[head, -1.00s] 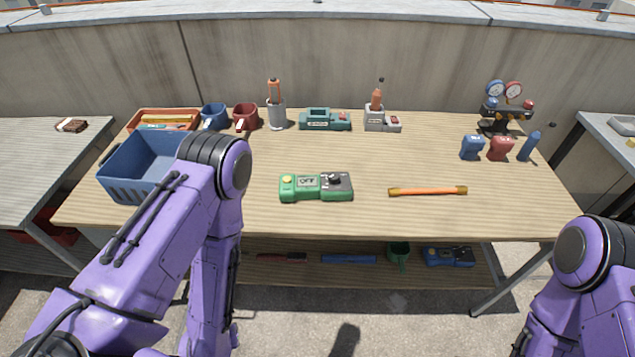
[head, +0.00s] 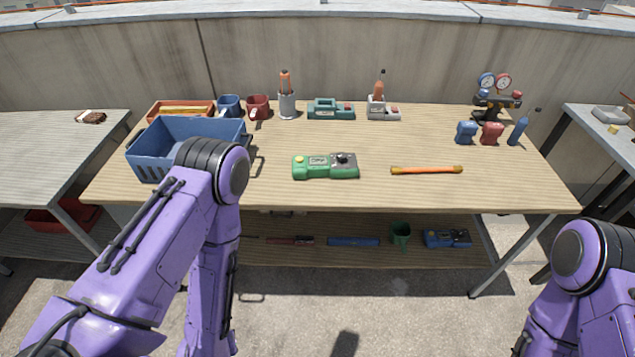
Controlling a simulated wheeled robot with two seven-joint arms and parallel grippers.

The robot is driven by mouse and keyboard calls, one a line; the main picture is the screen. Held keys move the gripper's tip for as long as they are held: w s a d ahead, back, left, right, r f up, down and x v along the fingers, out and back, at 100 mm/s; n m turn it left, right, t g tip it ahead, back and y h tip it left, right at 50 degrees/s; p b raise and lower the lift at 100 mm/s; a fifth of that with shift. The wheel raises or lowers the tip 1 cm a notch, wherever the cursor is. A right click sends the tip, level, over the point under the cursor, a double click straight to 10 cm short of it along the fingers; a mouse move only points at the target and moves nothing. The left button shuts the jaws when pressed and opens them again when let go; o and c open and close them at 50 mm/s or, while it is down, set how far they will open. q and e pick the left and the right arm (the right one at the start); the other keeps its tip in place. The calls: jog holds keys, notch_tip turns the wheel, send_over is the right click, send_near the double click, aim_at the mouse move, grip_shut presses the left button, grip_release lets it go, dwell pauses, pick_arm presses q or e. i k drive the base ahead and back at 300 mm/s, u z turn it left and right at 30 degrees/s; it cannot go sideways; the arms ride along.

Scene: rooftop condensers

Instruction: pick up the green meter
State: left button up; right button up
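The green meter (head: 325,166) lies flat near the front middle of the wooden table (head: 480,192). It has a small display, a yellow button at its left end and a dark dial at its right. My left arm rises at the left of the head view, bent, its elbow in front of the blue basket. My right arm shows only at the lower right edge. Neither gripper can be seen, and neither arm touches the meter.
A blue basket (head: 157,158) stands left of the meter. An orange-handled rod (head: 427,170) lies to its right. Mugs, a teal device (head: 331,109) and a gauge set (head: 495,97) line the back. A lower shelf holds several tools. The table around the meter is clear.

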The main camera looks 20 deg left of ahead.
aim_at(316, 165)
jog(key=u, duration=0.85)
jog(key=i, duration=0.55)
jog(key=z, duration=0.7)
